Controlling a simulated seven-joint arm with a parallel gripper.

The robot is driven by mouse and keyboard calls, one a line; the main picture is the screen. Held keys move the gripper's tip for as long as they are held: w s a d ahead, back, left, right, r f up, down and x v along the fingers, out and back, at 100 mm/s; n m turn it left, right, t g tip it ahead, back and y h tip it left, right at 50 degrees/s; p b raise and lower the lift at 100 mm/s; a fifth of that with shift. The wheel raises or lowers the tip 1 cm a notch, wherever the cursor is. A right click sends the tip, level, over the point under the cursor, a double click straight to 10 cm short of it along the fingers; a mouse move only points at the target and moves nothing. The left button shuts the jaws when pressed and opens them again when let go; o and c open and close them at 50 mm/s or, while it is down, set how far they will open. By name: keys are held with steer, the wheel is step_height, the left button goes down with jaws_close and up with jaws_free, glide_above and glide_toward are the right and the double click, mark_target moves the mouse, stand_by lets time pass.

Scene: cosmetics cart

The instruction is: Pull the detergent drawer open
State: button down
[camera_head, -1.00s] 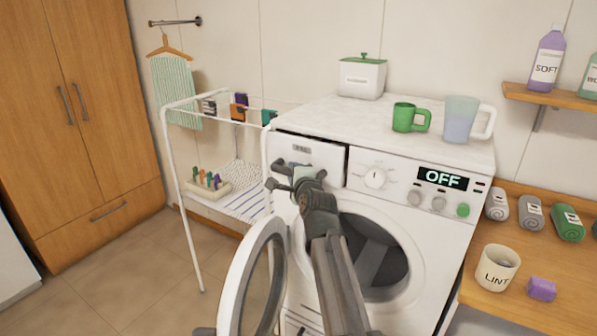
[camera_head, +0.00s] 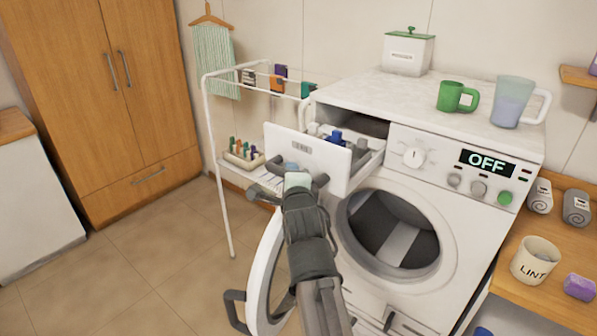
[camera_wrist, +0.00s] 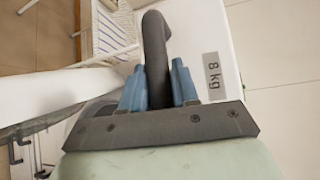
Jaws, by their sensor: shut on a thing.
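The detergent drawer (camera_head: 300,155) of the white washing machine (camera_head: 480,215) stands pulled out at the machine's upper left. Its compartments show behind the front panel, with a blue part (camera_head: 336,137) inside. My gripper (camera_head: 290,168) is at the drawer's front. In the wrist view, the blue fingers of my gripper (camera_wrist: 160,85) are closed on the dark curved drawer handle (camera_wrist: 155,45), one on each side. The white drawer front (camera_wrist: 200,35) with an "8 kg" label lies beside them. In the head view my wrist partly hides the handle.
The round machine door (camera_head: 262,275) hangs open below the drawer, close to my arm. A white drying rack (camera_head: 212,120) stands at left. A green mug (camera_head: 455,97) and a measuring jug (camera_head: 512,102) stand on the machine top. The floor at left is free.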

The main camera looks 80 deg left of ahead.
steer(key=shift+s, duration=0.1)
steer(key=c, duration=1)
jaws_free()
steer(key=shift+o, duration=0.2)
steer(key=shift+d, duration=0.15)
steer(key=d+r, duration=0.1)
steer(key=d, duration=1.2)
steer(key=shift+d+r, duration=0.25)
steer(key=shift+r, duration=0.15)
steer(key=shift+n, duration=0.3)
